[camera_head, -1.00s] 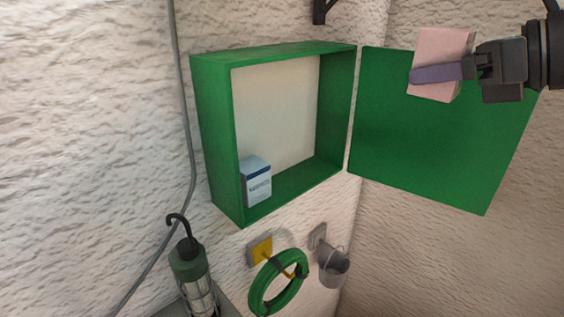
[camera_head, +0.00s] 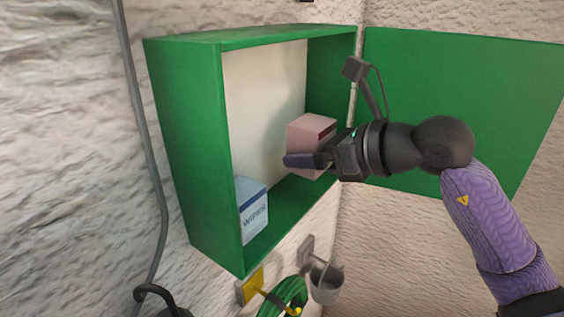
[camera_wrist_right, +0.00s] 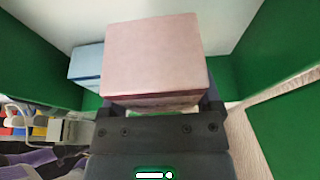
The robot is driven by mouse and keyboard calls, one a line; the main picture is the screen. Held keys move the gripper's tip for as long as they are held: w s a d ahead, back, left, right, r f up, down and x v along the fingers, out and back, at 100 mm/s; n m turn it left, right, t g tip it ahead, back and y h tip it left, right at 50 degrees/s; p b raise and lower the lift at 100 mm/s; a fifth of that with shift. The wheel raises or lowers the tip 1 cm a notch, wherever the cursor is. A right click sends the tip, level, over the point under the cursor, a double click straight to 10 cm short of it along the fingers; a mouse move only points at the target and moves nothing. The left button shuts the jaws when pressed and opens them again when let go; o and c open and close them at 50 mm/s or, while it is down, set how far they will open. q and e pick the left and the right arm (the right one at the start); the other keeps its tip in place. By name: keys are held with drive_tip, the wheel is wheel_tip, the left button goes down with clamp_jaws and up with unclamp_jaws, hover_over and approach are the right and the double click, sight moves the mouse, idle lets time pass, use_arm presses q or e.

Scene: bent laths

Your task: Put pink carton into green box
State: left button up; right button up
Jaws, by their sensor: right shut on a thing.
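The pink carton (camera_head: 311,131) is held by my right gripper (camera_head: 308,160), which is shut on it. In the head view the carton shows within the opening of the green box (camera_head: 186,150), in front of its pale back wall. I cannot tell whether it touches the box floor. In the right wrist view the carton (camera_wrist_right: 155,57) fills the middle, in front of the gripper (camera_wrist_right: 158,100). The box is fixed to the wall, and its green door (camera_head: 450,90) stands open to the right. My left gripper is not in view.
A blue and white carton (camera_head: 253,208) stands at the left end of the box floor; it also shows in the right wrist view (camera_wrist_right: 87,62). Below the box hang a green coil (camera_head: 286,292) and a grey bucket (camera_head: 326,284). A grey cable (camera_head: 146,130) runs down the wall at left.

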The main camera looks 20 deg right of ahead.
drive_tip(key=x, duration=0.5)
drive_tip(key=shift+f, duration=0.7)
wheel_tip(320, 180, down, 3)
drive_tip(key=shift+f, duration=0.1)
drive_tip(key=shift+a+f, duration=0.1)
drive_tip(key=shift+f, duration=0.3)
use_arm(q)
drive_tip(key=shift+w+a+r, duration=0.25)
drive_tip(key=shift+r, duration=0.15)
use_arm(e)
drive_tip(key=shift+w+f, duration=0.1)
